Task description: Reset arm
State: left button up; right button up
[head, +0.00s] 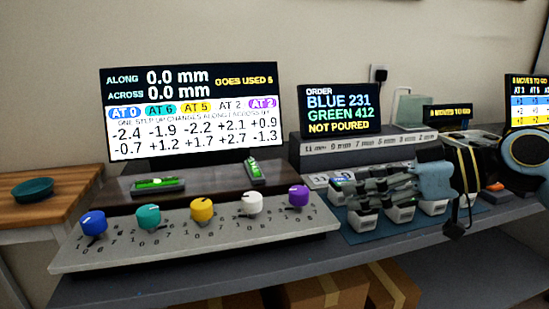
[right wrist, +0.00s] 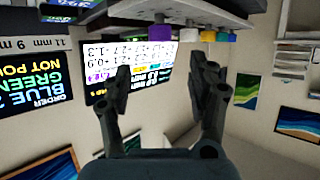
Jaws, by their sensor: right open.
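My right gripper (head: 355,192) reaches in from the right in the head view, its dark fingers pointing left. It is over the small white containers (head: 400,214) on the blue mat and hides part of them. In the right wrist view the two fingers of the gripper (right wrist: 166,75) stand wide apart with nothing between them. That view is upside down, with the screens behind the fingers. My left gripper is in neither view.
A grey panel (head: 190,240) carries blue (head: 93,222), teal, yellow, white and purple (head: 298,196) knobs. The main screen (head: 190,110) reads 0.0 mm along and across. The order screen (head: 340,110) reads "NOT POURED". A teal dish (head: 33,190) is on the wooden table, left.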

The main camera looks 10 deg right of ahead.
jog(key=s+a+f+m+g+h, duration=0.3)
jog(key=s+f+h, duration=0.2)
jog(key=s+f, duration=0.8)
jog(key=s+d+f+m+g+h, duration=0.1)
jog(key=s+d+m+h, duration=0.2)
jog(key=s, duration=0.4)
jog(key=s+d+f+m+g+h, duration=0.1)
jog(key=s+d+m+g+h, duration=0.15)
jog(key=s, duration=0.35)
notch_tip(320, 180, down, 25)
jog(key=s+d, duration=0.2)
jog(key=d, duration=0.1)
jog(key=s+f+g, duration=0.2)
jog(key=s+f, duration=1.4)
jog(key=s, duration=0.3)
jog(key=shift+d+f+m, duration=0.2)
jog(key=shift+d+m, duration=0.1)
jog(key=shift+m, duration=0.05)
jog(key=shift+s, duration=0.1)
